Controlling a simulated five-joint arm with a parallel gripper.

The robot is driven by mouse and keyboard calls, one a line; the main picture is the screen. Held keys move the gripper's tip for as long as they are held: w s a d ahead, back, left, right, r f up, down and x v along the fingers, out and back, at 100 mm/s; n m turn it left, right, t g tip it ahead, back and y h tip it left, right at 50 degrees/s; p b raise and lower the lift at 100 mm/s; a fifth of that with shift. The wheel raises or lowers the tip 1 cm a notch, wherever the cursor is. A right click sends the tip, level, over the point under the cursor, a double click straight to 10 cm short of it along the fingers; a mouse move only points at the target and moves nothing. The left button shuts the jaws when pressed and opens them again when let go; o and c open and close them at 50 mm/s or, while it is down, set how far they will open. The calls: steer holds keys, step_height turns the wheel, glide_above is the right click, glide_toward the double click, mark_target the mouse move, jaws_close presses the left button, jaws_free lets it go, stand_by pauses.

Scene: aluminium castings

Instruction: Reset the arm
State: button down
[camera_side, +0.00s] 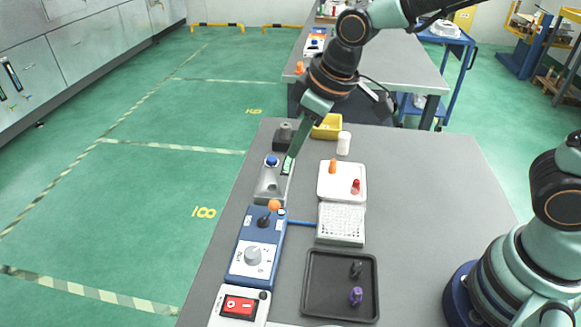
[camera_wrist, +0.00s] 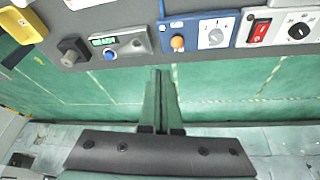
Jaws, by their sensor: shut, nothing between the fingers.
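My arm reaches in from the upper right in the side view and points down to the left. My gripper (camera_side: 288,170) is shut with nothing between its green fingers. In the side view its tips overlap the grey box with the blue button (camera_side: 270,188); I cannot tell whether they touch it. In the wrist view the closed fingers (camera_wrist: 158,72) point toward the table's edge, between the grey blue-button box (camera_wrist: 125,46) and the blue joystick box (camera_wrist: 200,34), with green floor behind them.
A blue box with an orange-tipped joystick and dial (camera_side: 255,250), a red switch box (camera_side: 238,306), a black tray (camera_side: 312,298) with two small parts, a white perforated block (camera_side: 342,225), a white tray (camera_side: 328,195), a yellow bin (camera_side: 328,128) and a white cylinder (camera_side: 343,143) stand on the table.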

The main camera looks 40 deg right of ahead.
steer(key=s+d+r+m+h, duration=0.1)
steer(key=s+d+r+m, duration=0.1)
steer(key=d, duration=0.6)
steer(key=s+d+r+m+t, duration=0.1)
steer(key=s+d+r+m, duration=0.2)
steer(key=s+d, duration=0.3)
steer(key=shift+s+d+m+t+h, duration=0.15)
steer(key=shift+d+m+t+h, duration=0.25)
steer(key=shift+d, duration=0.6)
